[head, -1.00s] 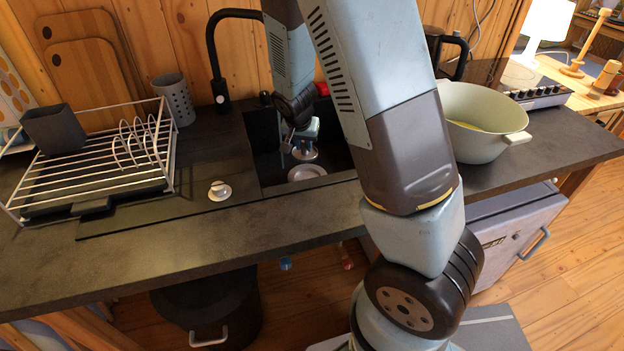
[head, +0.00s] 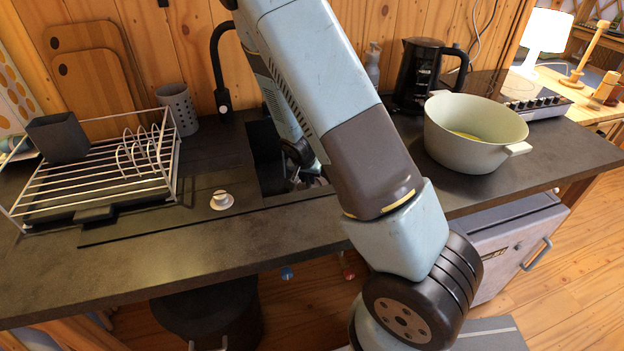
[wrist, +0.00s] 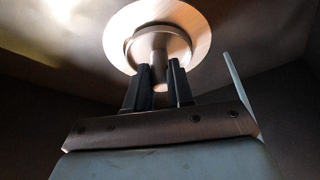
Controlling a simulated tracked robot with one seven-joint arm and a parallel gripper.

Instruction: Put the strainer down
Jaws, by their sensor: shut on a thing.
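The strainer (wrist: 157,48) shows in the wrist view as a round metal piece with a central stem. My gripper (wrist: 158,72) is shut on that stem. A wider pale disc rim surrounds the strainer in the picture; I cannot tell whether it is the strainer's flange or a drain under it, nor whether they touch. In the head view my arm reaches down into the dark sink (head: 270,158) and hides the gripper's tips and the strainer. A small white round piece with a knob (head: 221,200) stands on the counter left of the sink.
A wire dish rack (head: 95,180) stands at the left, with a grey utensil cup (head: 179,108) behind it. A black faucet (head: 221,70) rises behind the sink. A large pale pot (head: 470,145) and a black kettle (head: 413,75) stand to the right. The front counter is clear.

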